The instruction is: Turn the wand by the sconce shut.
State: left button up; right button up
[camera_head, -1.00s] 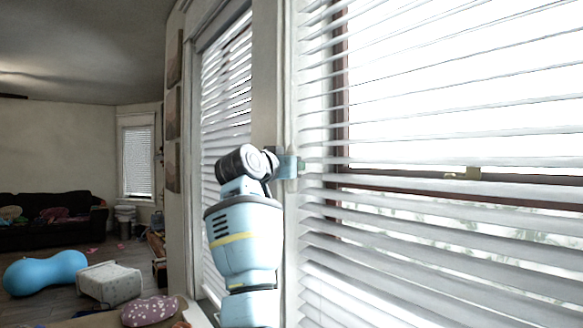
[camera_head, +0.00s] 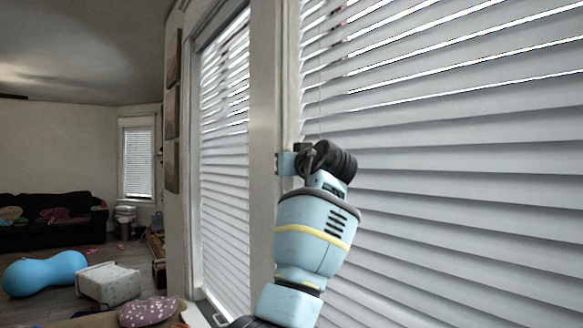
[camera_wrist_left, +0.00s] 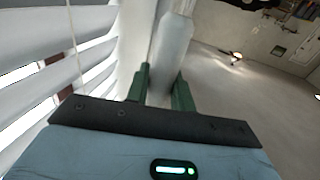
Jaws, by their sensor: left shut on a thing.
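The blind (camera_head: 450,190) fills the right of the head view. Its lower and middle slats lie tilted close together; thin bright gaps show between the upper slats. My left gripper (camera_head: 285,163) is at the blind's left edge, by the window post, with its arm coming up from below. In the left wrist view my left gripper (camera_wrist_left: 160,88) has two green fingers shut on the wand (camera_wrist_left: 172,50), a pale rod running up between them. In the head view the wand is hard to make out against the post. I cannot clearly identify the sconce. My right gripper is out of view.
A second blind (camera_head: 225,150) hangs left of the post (camera_head: 267,110). A purple spotted cushion (camera_head: 147,312) lies low in front.

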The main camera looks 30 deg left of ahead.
pick_arm(q)
jog(key=shift+w+f+n+g+y+b, duration=0.15)
jog(key=shift+n+g+y+b, duration=0.2)
jog(key=shift+n+g+y, duration=0.55)
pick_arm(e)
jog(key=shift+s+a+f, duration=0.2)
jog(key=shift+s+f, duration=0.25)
pick_arm(q)
jog(key=shift+g, duration=0.6)
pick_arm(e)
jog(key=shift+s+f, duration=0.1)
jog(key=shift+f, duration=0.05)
pick_arm(q)
jog(key=o, duration=0.9)
jog(key=shift+s+d, duration=0.25)
jog(key=shift+d, duration=0.05)
jog(key=b+v, duration=0.1)
jog(key=v, duration=0.6)
jog(key=shift+s, duration=0.15)
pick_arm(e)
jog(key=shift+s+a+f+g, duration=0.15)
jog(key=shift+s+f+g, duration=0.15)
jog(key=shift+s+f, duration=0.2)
